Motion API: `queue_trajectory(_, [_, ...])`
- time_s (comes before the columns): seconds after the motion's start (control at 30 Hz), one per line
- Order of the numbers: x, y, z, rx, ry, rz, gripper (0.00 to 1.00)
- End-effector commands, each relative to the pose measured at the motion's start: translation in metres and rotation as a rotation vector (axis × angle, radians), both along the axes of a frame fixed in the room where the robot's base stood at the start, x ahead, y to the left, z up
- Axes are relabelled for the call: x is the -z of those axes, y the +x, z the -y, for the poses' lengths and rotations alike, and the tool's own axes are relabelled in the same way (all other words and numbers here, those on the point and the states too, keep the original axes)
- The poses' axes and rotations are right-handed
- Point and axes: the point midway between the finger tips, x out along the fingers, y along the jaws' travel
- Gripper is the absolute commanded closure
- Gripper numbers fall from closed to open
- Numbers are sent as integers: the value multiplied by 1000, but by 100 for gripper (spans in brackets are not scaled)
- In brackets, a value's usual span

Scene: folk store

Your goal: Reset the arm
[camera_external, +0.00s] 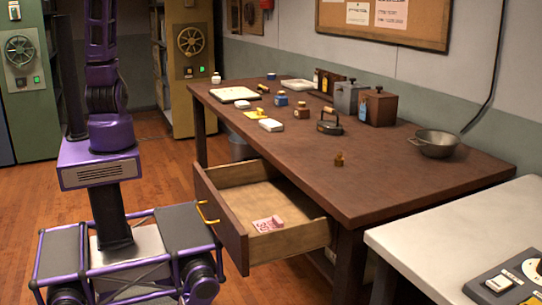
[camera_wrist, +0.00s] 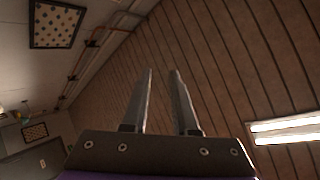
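My gripper (camera_wrist: 161,75) shows in the wrist view with its two grey fingers apart and nothing between them. It points up toward the ceiling (camera_wrist: 195,40). In the external view my purple arm rises out of the top of the picture, so the gripper is not seen there. My arm stands left of the brown desk (camera_external: 400,175), clear of it.
The desk drawer (camera_external: 222,222) is pulled open beside my base and holds a pinkish paper piece (camera_external: 267,223). Bottles, a stamp-like tool (camera_external: 330,122) and a metal bowl (camera_external: 435,143) stand on the desk. A white table (camera_external: 440,235) is at the right front. Floor is free behind me.

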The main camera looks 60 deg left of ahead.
Motion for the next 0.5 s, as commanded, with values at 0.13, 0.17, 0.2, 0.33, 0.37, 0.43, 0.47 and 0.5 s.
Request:
queue_trajectory(0.13, [2, -2, 4, -20, -5, 35, 73])
queue_trajectory(0.17, [9, 1, 8, -20, 2, 18, 73])
queue_trajectory(0.2, [19, 6, 11, -23, 12, -12, 73])
queue_trajectory(0.33, [50, 21, 18, -28, 41, -115, 73])
queue_trajectory(0.37, [58, 25, 19, -30, 49, -140, 73])
queue_trajectory(0.43, [77, 33, 21, -38, 64, -205, 73])
queue_trajectory(0.47, [86, 36, 21, -42, 71, -233, 73])
queue_trajectory(0.5, [98, 40, 21, -49, 77, -274, 73])
